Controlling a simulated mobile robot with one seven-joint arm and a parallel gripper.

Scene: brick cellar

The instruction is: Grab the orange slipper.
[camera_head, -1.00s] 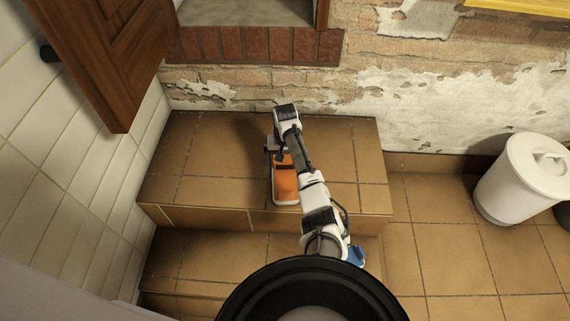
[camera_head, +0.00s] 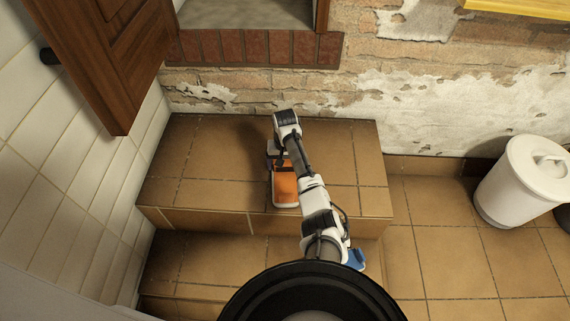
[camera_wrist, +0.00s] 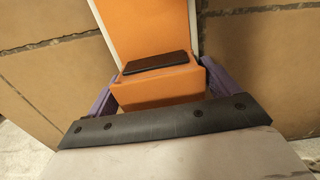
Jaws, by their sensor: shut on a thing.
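The orange slipper (camera_head: 285,187) lies on the upper tiled step, its orange end with a pale edge toward me. My arm covers part of it. In the wrist view the slipper (camera_wrist: 152,30) runs up from between my gripper's two purple fingers, with a dark patch across it. My gripper (camera_wrist: 160,88) is shut on the slipper, one finger at each side. In the head view my gripper (camera_head: 277,160) is mostly hidden under the wrist. I cannot tell whether the slipper is clear of the step.
The upper tiled step (camera_head: 215,165) has free room on both sides of the slipper. An open wooden door (camera_head: 105,60) hangs at the upper left. A brick wall (camera_head: 440,95) stands behind. A white lidded bin (camera_head: 520,185) stands on the floor at the right.

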